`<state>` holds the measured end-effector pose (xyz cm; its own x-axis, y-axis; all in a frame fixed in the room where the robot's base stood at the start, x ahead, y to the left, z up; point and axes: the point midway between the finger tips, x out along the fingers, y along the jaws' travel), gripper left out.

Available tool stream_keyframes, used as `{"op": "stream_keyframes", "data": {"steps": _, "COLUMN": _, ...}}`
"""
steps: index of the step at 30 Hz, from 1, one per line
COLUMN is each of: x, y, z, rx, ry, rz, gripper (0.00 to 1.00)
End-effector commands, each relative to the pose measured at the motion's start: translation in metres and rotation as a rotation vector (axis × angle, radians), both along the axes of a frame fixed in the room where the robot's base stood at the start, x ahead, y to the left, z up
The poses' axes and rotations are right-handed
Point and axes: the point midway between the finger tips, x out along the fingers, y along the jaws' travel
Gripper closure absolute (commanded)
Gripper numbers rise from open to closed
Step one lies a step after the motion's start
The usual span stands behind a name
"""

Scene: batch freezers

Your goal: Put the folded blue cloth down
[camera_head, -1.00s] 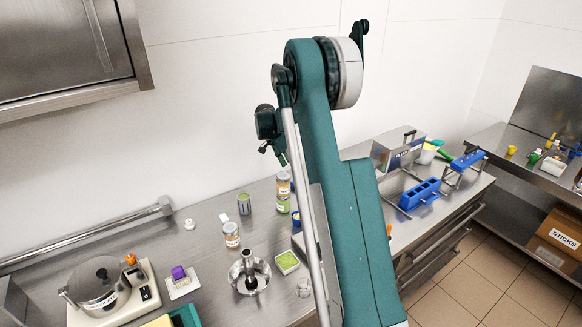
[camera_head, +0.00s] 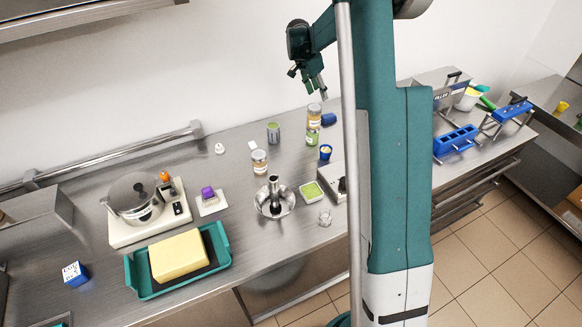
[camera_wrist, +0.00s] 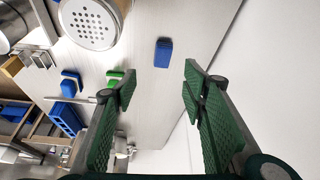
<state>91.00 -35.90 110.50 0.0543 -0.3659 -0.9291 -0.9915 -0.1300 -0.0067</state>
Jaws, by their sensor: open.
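The folded blue cloth (camera_head: 329,119) appears as a small dark blue bundle on the steel counter, near the wall and just right of the stacked jars. In the wrist view a blue block-like bundle (camera_wrist: 163,53), seemingly the same cloth, lies on the pale surface beyond the fingertips. My gripper (camera_head: 318,93) points down above the counter near the cloth and the jars. In the wrist view my gripper (camera_wrist: 158,82) has its green fingers wide apart with nothing between them. The cloth lies apart from the fingers.
Stacked jars (camera_head: 313,120) stand close left of the cloth, and a small blue cup (camera_head: 325,153) stands in front. Blue moulds (camera_head: 456,140) and a steel machine (camera_head: 436,88) are to the right. A teal tray (camera_head: 221,236) with a yellow block is at the front left.

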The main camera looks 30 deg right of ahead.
Motion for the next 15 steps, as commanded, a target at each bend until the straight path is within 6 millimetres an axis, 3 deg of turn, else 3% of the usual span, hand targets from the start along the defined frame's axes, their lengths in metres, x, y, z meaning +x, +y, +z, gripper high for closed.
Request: {"op": "stream_keyframes", "data": {"steps": 15, "x": -0.061, "y": 0.081, "z": 0.088, "rx": 0.016, "ry": -0.018, "rz": 0.265, "gripper": 0.58}}
